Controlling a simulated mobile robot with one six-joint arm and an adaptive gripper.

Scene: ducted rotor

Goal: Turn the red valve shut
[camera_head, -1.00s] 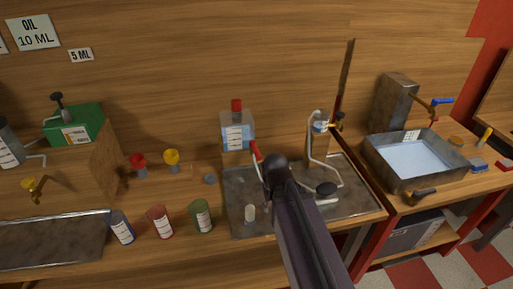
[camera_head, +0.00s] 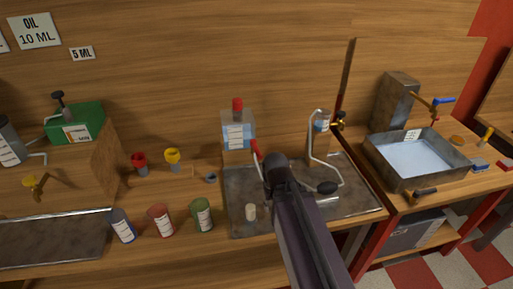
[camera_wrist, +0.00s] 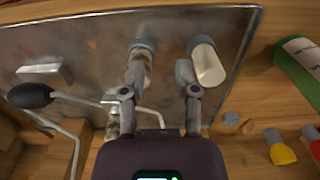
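A red handle (camera_head: 256,150) shows in the head view just above the end of my dark arm, in front of the clear bottle with a red cap (camera_head: 238,128). What it is mounted on is mostly hidden by my arm, so I cannot tell how it is turned. I cannot pick it out in the wrist view. My gripper (camera_wrist: 160,68) is open in the wrist view, its two grey fingers apart with nothing between them. It is over the metal tray (camera_wrist: 80,45). A white cylinder (camera_wrist: 207,62) is close to the right fingertip and a grey-capped cylinder (camera_wrist: 143,50) to the left one.
A bent metal pipe (camera_head: 311,140) and a dark bulb (camera_head: 327,188) are right of my arm. Blue, red and green cans (camera_head: 202,214) stand left of the tray. A water basin (camera_head: 376,172) stands at right. Yellow and red funnels (camera_head: 139,161) are behind the cans.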

